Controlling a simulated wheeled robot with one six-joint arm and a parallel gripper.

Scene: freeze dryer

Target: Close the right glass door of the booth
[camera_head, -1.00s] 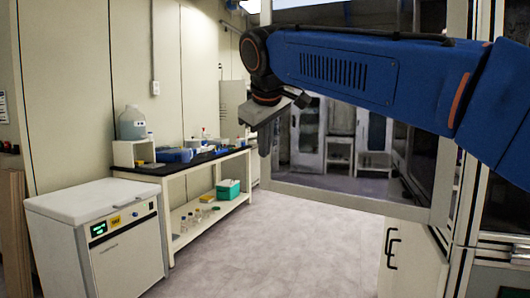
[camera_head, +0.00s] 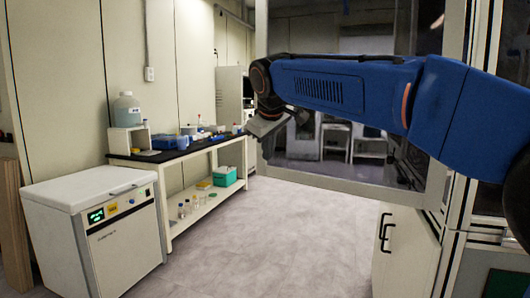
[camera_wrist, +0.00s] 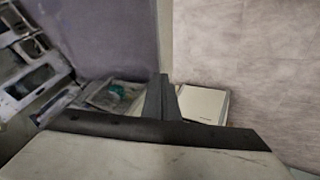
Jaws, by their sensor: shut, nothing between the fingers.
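The right glass door (camera_head: 340,187) of the booth stands open in the head view, a pale-framed pane swung out to the left from the booth (camera_head: 457,215). My blue arm crosses in front of it and hides part of the pane. My gripper (camera_head: 268,150) hangs at the door's free left edge, with its fingers pointing down; contact cannot be told. In the wrist view my gripper's dark fingers (camera_wrist: 162,82) are together and empty. A pale upright strip just beyond them looks like the door's edge.
A white freezer box (camera_head: 105,225) stands at lower left. A black-topped bench (camera_head: 180,152) with bottles and boxes runs along the left wall. A white cabinet with a black handle (camera_head: 385,232) is below the booth. The floor (camera_head: 285,240) between is clear.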

